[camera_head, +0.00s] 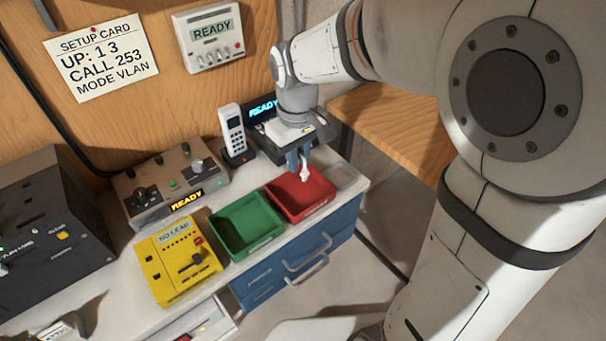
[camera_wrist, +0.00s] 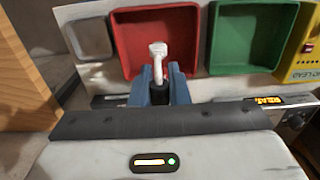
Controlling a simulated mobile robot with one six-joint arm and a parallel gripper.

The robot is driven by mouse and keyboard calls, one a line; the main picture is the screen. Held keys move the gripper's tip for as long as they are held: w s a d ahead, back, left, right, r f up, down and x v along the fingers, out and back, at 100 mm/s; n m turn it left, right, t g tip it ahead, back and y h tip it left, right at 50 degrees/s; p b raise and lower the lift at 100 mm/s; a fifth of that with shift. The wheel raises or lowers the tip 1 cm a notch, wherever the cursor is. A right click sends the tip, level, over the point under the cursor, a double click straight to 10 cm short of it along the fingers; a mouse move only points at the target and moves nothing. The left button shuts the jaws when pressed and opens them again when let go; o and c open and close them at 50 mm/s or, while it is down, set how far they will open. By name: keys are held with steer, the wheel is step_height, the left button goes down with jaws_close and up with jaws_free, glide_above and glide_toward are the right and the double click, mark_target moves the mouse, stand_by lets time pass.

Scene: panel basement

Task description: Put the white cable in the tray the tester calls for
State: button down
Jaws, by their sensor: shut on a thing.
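My gripper (camera_head: 299,163) is shut on the white cable (camera_head: 304,173) above the red tray (camera_head: 322,204). In the wrist view the white cable (camera_wrist: 158,52) stands up from between the blue fingers (camera_wrist: 160,92), in front of the red tray (camera_wrist: 124,40). Its lower part is hidden by the fingers. The green tray (camera_head: 246,228) is just left of the red one and looks empty. The yellow tester (camera_head: 182,262) stands left of the green tray, and its small display (camera_head: 174,234) appears to read "NO LEAD".
A setup card (camera_head: 100,58) reads "UP: 1 3, CALL 253, MODE VLAN". A wall box (camera_head: 210,36), a grey console (camera_head: 166,186) and a device behind my gripper show "READY". A handset (camera_head: 233,132) stands near my gripper. A clear shallow dish (camera_head: 345,177) is right of the red tray.

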steer(key=f, duration=0.6)
steer(key=shift+w+d+f, duration=0.2)
steer(key=shift+s, duration=0.1)
steer(key=shift+f+b, duration=0.35)
steer(key=shift+f, duration=0.25)
steer(key=c, duration=1.4)
jaws_free()
